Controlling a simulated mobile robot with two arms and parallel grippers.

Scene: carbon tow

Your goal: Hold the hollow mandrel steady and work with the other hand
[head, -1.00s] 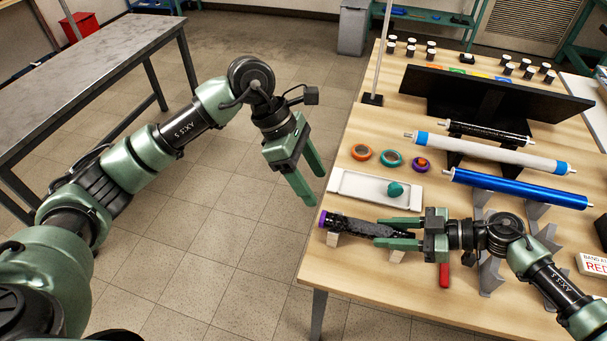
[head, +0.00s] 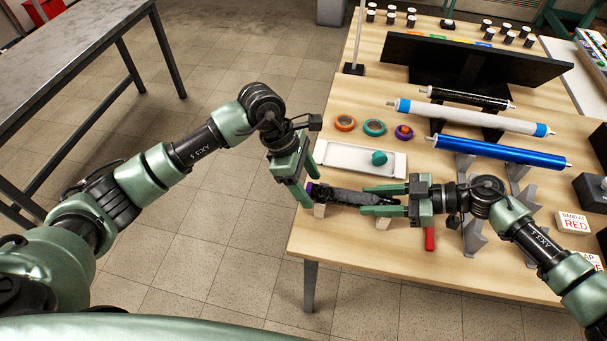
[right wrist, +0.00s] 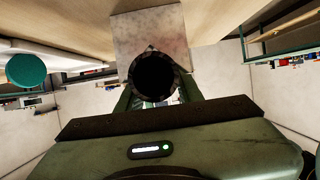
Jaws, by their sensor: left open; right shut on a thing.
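The hollow mandrel (head: 345,196), a black tube with a purple band at its left end, lies across small pale blocks near the table's front left corner. My right gripper (head: 372,199) is shut on its right part, one finger on each side. In the right wrist view the mandrel's dark open end (right wrist: 154,75) faces the camera between the fingers. My left gripper (head: 308,184) is open at the purple end, with fingers pointing down. Its fingers partly hide that end, and I cannot tell whether they touch it.
A white tray (head: 335,154) holding a teal knob (head: 379,158) lies just behind the mandrel. Orange (head: 345,123), teal (head: 374,128) and purple (head: 404,132) rings stand behind it. A blue roller (head: 500,151) is on supports at right. A red handle (head: 430,238) lies in front.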

